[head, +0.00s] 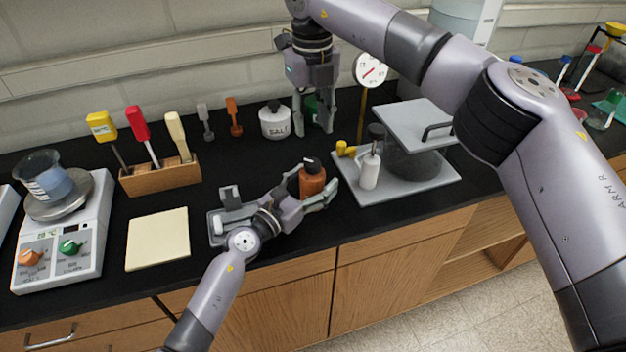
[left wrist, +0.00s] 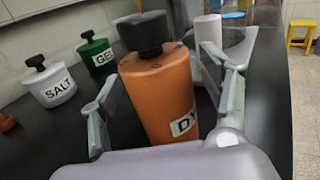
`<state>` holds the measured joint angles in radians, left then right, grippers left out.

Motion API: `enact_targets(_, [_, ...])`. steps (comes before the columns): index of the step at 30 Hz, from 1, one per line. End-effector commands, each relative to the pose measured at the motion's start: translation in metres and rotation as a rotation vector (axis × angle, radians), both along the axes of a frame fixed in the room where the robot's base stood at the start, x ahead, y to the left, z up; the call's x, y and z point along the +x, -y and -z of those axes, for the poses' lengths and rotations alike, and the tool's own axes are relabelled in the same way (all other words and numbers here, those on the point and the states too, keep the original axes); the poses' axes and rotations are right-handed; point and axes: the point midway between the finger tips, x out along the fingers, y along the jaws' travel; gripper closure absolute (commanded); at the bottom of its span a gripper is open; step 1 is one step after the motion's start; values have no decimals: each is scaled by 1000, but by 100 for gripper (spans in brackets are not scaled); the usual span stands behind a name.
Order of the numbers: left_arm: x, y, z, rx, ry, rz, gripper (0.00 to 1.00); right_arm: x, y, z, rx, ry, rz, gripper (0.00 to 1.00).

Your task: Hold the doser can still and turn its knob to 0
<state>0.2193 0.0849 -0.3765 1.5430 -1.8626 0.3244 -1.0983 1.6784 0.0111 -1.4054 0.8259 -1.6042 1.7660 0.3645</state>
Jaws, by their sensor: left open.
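An orange can (head: 312,183) with a black knob on top stands upright on the black counter. It also fills the middle of the left wrist view (left wrist: 160,90), its label partly reading "DY". My left gripper (head: 318,180) is open, with one finger on each side of this can; I cannot tell whether they touch it. The black knob (left wrist: 144,32) is clear of any finger; no scale marks are readable. My right gripper (head: 314,128) points down, fingers apart and empty, in front of a green can (head: 313,106) in the head view.
A white SALT can (head: 274,121) stands at the back, left of the green can. A grey press-like stand (head: 420,180) with a white bottle (head: 370,170) is to the right.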

Motion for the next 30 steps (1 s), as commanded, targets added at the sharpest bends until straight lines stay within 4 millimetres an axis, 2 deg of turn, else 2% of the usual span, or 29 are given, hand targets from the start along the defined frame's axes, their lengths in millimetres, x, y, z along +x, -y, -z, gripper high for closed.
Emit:
enact_targets(6, [0,0,0,0,0,0,30,0,0,0,0,0,0,67])
enact_targets(30, [0,0,0,0,0,0,83,0,0,0,0,0,0,67])
